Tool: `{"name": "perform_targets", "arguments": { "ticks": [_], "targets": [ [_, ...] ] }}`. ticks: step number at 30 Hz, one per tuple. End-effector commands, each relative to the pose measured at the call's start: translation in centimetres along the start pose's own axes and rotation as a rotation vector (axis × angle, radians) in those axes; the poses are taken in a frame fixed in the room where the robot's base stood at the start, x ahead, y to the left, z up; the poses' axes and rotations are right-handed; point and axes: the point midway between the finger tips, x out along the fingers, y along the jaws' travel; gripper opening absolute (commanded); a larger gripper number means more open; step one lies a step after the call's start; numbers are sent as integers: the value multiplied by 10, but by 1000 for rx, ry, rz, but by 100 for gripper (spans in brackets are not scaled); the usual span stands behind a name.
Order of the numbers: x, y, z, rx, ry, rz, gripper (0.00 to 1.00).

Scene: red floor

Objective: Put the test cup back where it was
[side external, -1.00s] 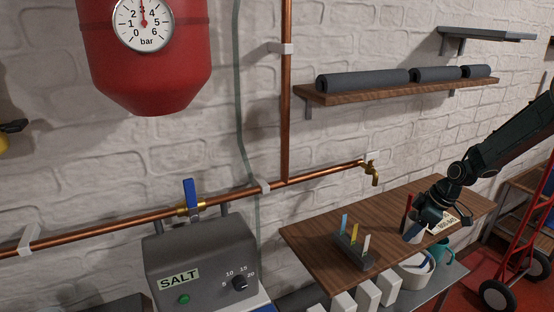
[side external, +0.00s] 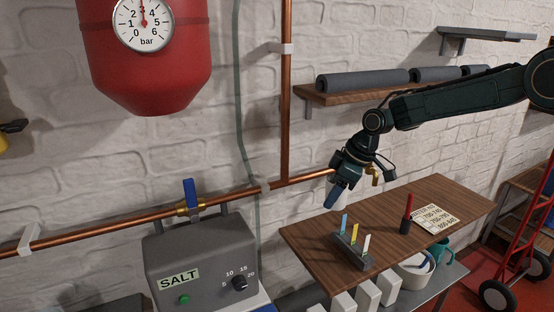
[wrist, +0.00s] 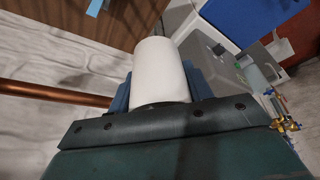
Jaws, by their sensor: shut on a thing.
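The test cup (wrist: 158,70), a plain white cylinder, sits between the blue fingers of my gripper in the wrist view. My gripper (side external: 338,198) is shut on it. In the side view the gripper hangs above the back left part of the wooden table (side external: 310,248), beside the brass tap (side external: 375,176). The cup cannot be made out in the side view, where the gripper hides it.
A grey holder (side external: 350,250) with blue, yellow and white strips stands below the gripper. A red-and-black marker (side external: 407,213) stands next to a printed card (side external: 436,218). A copper pipe (side external: 235,194) runs along the wall, and a shelf (side external: 350,93) is above.

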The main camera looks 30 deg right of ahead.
Motion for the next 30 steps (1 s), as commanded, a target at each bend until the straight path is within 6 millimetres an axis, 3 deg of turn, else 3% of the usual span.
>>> {"name": "perform_targets", "arguments": {
  "ticks": [11, 30],
  "targets": [
    [11, -1, 3, 0, -1, -2, 23],
    [111, -2, 46, 0, -4, -3, 23]
  ]
}}
